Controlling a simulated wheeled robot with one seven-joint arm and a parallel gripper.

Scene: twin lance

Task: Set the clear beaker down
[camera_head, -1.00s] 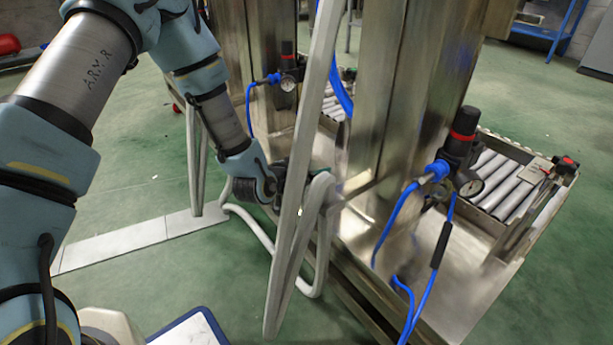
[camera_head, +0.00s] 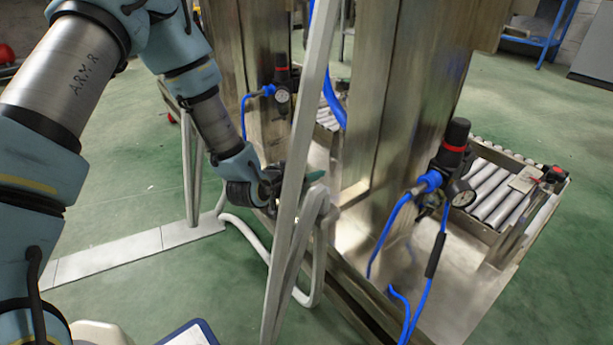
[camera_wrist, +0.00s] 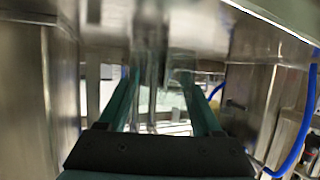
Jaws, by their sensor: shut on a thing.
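My gripper (camera_head: 296,182) is at the end of the arm, behind a slanted grey metal bar in the head view. A teal finger shows just right of that bar. In the wrist view my gripper (camera_wrist: 162,95) has its two teal fingers apart, shut on a see-through thing between them. I take this to be the clear beaker (camera_wrist: 152,100); its outline is faint against the metal behind. I cannot make out the beaker in the head view. The surface beneath it cannot be told.
The grey bar frame (camera_head: 291,190) stands close in front of my gripper. Metal columns (camera_head: 375,110) rise beyond it. A pressure regulator (camera_head: 452,160) with blue hoses (camera_head: 390,238) is to the right, near a roller conveyor (camera_head: 498,190). Green floor is open at left.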

